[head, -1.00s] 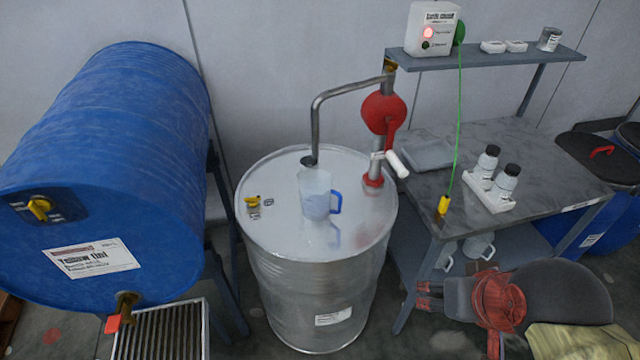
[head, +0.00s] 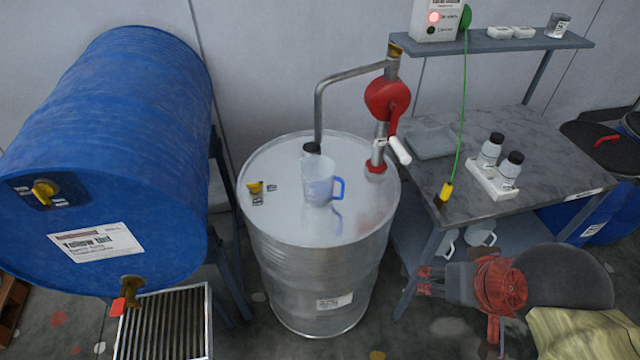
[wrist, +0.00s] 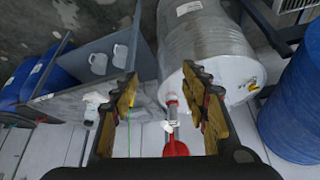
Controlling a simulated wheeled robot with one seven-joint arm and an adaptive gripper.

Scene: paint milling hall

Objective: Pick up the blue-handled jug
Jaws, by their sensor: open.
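The blue-handled jug (head: 318,184) stands upright on top of the silver drum (head: 280,220) in the head view. It is translucent, with its blue handle on the right, just below the pump's spout end. I cannot make it out in the wrist view; a finger may cover it. My gripper (wrist: 168,86) is open in the wrist view, with nothing between its dark, yellow-padded fingers. It is apart from the jug, with the drum and red pump beyond the fingers.
The red hand pump (head: 387,100) rises from the drum behind the jug, its pipe arching over. A blue drum (head: 110,150) lies at left above a grate (head: 165,325). The bench (head: 530,160) at right holds two bottles; white jugs (head: 480,236) stand below.

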